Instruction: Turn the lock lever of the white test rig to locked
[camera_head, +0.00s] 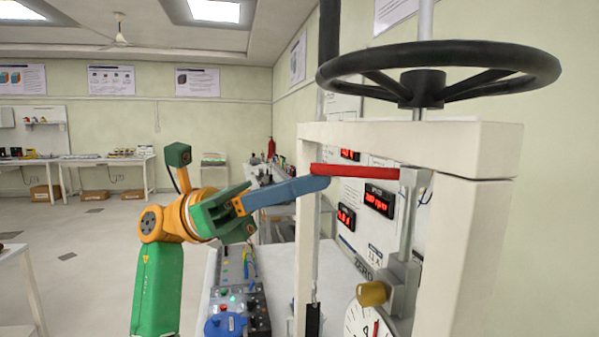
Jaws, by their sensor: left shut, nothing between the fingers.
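The white test rig (410,141) fills the right half of the view. A red lever (358,172), which looks like the lock lever, lies nearly level under the rig's top beam. Its right end meets a grey upright bar (408,215), and its free end points left. My left gripper (323,183) comes in from the left with its blue-grey fingers shut and empty. The fingertips overlap the lever's free left end in the picture, just below it; I cannot tell whether they touch. My right gripper is not in view.
A large black handwheel (437,65) sits above the rig. A brass knob (372,294) and a white dial (362,322) are low on the rig. Red displays (380,199) are behind it. A control panel (240,300) lies below my left gripper. Open floor is at left.

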